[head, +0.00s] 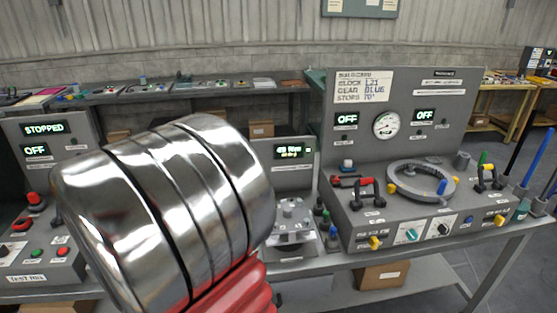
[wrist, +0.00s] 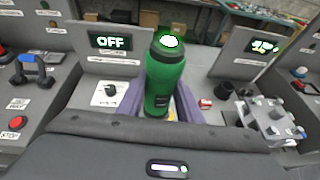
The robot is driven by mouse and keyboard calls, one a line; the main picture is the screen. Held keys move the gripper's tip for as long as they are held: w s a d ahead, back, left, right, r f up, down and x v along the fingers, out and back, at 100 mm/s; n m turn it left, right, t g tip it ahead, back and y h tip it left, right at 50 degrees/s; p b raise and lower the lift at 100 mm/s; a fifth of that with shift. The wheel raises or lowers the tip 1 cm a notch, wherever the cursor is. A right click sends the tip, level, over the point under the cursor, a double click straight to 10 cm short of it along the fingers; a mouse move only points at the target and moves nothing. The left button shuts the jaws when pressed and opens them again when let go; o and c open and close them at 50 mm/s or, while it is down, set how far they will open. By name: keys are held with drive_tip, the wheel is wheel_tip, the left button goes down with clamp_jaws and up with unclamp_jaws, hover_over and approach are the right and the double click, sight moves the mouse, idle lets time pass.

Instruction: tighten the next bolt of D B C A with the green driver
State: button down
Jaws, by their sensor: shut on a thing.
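The green driver (wrist: 166,80) stands upright between the purple fingers of my gripper (wrist: 160,104) in the wrist view. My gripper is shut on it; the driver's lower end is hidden. A grey metal block with round studs (wrist: 272,122) sits to the right of the driver, apart from it. In the head view the same kind of block (head: 293,222) stands under a small lit display (head: 294,151). I cannot read bolt letters on it. My gripper is hidden in the head view behind my own arm, which fills the left centre.
A dark cylindrical holder (wrist: 238,88) stands beside the block in the wrist view. A panel reading OFF (wrist: 112,42) is behind the driver on the left. In the head view, a console with a ring (head: 421,184) and handles stands right, and a STOPPED console (head: 44,128) stands left.

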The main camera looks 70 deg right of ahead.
drive_tip(key=s+d+r+m+g+h, duration=0.1)
drive_tip(key=s+d+r+m+g, duration=0.25)
drive_tip(key=s+d, duration=0.5)
drive_tip(key=s+d+r+m+g+h, duration=0.1)
drive_tip(key=s+d+r+m+g, duration=0.2)
drive_tip(key=s+d, duration=0.5)
drive_tip(key=s+d+r+m+g+y, duration=0.1)
drive_tip(key=s+d+m+g, duration=0.1)
drive_tip(key=s, duration=0.8)
drive_tip(key=s+d+r+m+g+y, duration=0.1)
drive_tip(key=s+d+m+g, duration=0.1)
drive_tip(key=s, duration=0.8)
drive_tip(key=m+g, duration=0.1)
drive_tip(key=g, duration=0.1)
drive_tip(key=shift+s+d+g+y, duration=0.15)
drive_tip(key=shift+d+g+y, duration=0.15)
drive_tip(key=shift+d+g, duration=0.1)
drive_tip(key=shift+f, duration=0.1)
drive_tip(key=shift+f, duration=2.2)
drive_tip(key=shift+a+f, duration=0.1)
drive_tip(key=shift+f, duration=1.9)
